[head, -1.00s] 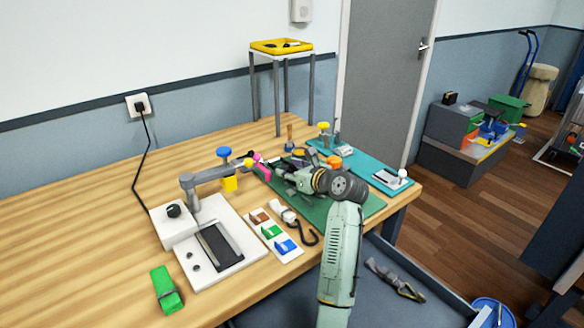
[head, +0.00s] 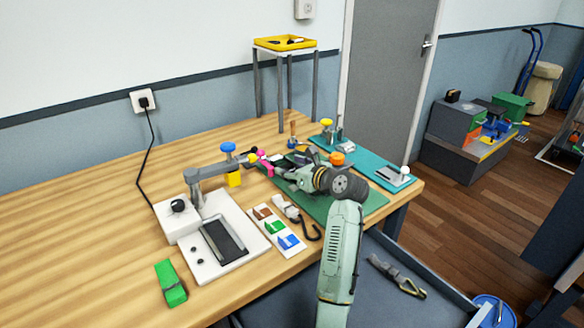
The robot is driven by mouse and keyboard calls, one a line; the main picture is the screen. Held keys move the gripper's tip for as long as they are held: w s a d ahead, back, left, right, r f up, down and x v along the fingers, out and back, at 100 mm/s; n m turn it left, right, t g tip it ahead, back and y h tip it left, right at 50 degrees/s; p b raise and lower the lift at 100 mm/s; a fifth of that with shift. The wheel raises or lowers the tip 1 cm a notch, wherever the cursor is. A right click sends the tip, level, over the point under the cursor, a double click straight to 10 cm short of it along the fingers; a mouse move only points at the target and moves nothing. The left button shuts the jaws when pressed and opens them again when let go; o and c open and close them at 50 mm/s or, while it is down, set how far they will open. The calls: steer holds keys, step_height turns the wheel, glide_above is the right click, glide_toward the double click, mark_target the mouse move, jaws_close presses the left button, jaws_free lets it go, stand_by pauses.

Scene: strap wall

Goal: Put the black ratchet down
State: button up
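My gripper (head: 284,174) is over the green mat (head: 345,206) on the wooden workbench, pointing left and away from my body. My wrist and forearm cover much of the mat. Dark shapes show just behind and beside the fingers. I cannot make out whether one of them is the black ratchet, or whether it is between the fingers. The fingers are too small and crowded to tell open from shut. A pink piece (head: 262,157) is close to the fingertips.
A teal mat (head: 368,163) is behind. The bench's left side is clear.

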steer(key=shift+o, duration=0.2)
steer(key=shift+d+f, duration=0.25)
steer(key=shift+d, duration=0.05)
steer(key=shift+w+d+r, duration=0.1)
steer(key=shift+r, duration=0.3)
steer(key=v, duration=0.7)
steer(key=shift+s+r, duration=0.25)
steer(key=shift+r, duration=0.2)
